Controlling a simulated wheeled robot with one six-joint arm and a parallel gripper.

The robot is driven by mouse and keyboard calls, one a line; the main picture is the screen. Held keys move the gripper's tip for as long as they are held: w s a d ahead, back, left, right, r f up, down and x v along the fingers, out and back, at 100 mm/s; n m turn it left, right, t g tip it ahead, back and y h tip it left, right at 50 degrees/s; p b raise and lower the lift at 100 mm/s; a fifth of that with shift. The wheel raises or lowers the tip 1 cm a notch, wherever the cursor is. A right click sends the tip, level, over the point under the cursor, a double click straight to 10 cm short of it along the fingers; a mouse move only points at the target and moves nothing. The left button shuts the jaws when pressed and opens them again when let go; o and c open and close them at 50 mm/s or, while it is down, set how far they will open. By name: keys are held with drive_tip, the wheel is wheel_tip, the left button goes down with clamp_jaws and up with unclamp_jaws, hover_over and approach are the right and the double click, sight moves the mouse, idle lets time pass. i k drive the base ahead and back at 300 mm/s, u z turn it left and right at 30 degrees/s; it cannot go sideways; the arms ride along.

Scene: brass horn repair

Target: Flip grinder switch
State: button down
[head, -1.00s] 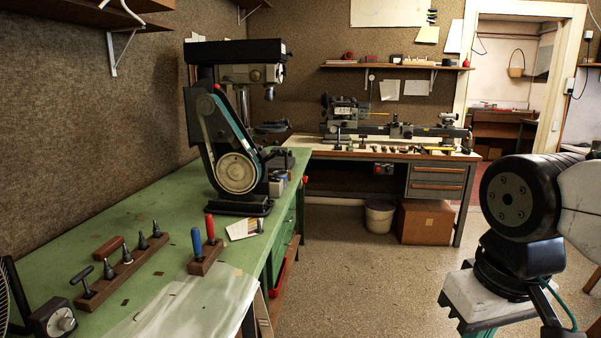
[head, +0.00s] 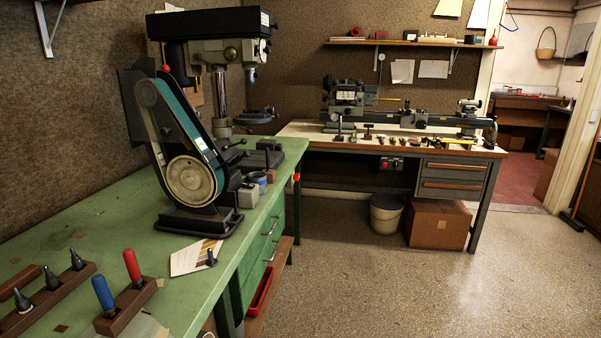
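The belt grinder (head: 185,150) stands upright on the green workbench at the left. It has a blue belt and a pale round wheel on a black base. A small red knob (head: 166,68) shows at its top. A small grey box (head: 247,195) sits close to its right side. I cannot tell which part is the grinder's switch or how it is set. My gripper is not in view, and no part of my arm shows now.
The green workbench (head: 90,235) holds wooden tool racks (head: 127,305) at its near end. A drill press (head: 222,50) stands behind the grinder. A lathe bench (head: 310,130), a bin (head: 386,214) and a cardboard box (head: 438,224) are at the back. The floor (head: 370,285) at right is clear.

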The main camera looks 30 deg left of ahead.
sight(245, 185)
drive_tip(key=z, duration=0.05)
drive_tip(key=i, duration=0.65)
drive_tip(key=u, duration=0.75)
drive_tip(key=i, duration=0.45)
drive_tip(key=u, duration=0.55)
